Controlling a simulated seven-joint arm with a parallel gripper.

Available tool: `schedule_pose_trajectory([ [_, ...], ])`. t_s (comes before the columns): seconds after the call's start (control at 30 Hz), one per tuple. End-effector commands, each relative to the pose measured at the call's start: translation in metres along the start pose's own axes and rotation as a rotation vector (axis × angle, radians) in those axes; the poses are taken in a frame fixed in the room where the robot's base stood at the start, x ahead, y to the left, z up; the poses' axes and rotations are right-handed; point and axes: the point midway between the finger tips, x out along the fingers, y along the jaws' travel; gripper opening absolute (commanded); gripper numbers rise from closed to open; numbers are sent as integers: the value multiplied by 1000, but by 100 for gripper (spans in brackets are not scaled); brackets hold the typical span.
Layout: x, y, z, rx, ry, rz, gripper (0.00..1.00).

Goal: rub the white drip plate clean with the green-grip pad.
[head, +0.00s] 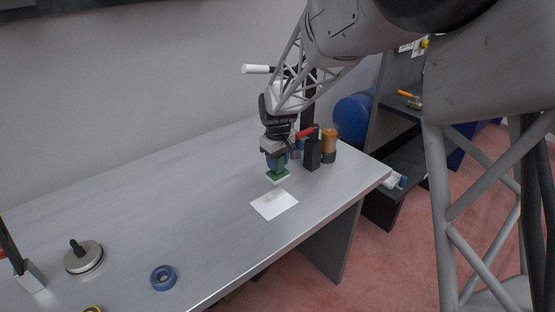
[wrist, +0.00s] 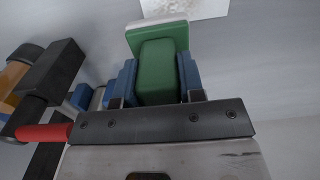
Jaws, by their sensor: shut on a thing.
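The white drip plate (head: 275,204) lies flat on the grey bench near its front edge. A faint brownish-grey smudge shows on the plate in the wrist view (wrist: 205,8), where only part of the plate is in the frame. My gripper (head: 277,162) is shut on the green grip of the pad (wrist: 157,70), with blue fingers on both sides of it. The pad's pale underside points down, over the far edge of the plate in the head view. I cannot tell whether the pad touches the plate or hangs just above it.
A round metal disc with a black knob (head: 83,257) and a blue ring (head: 163,277) lie at the left. The bench (head: 185,190) between is clear.

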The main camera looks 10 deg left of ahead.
Motion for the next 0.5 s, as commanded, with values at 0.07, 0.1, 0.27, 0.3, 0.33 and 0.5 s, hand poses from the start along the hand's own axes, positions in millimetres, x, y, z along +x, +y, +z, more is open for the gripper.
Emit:
schedule_pose_trajectory([
  [0.07,5,0,0,0,-1,0,17],
  [0.1,7,0,0,0,-1,-1,17],
  [0.27,18,0,0,0,-1,0,17],
  [0.3,20,0,0,0,0,0,17],
  [0.33,22,0,0,0,0,0,17],
  [0.5,30,0,0,0,-1,0,17],
])
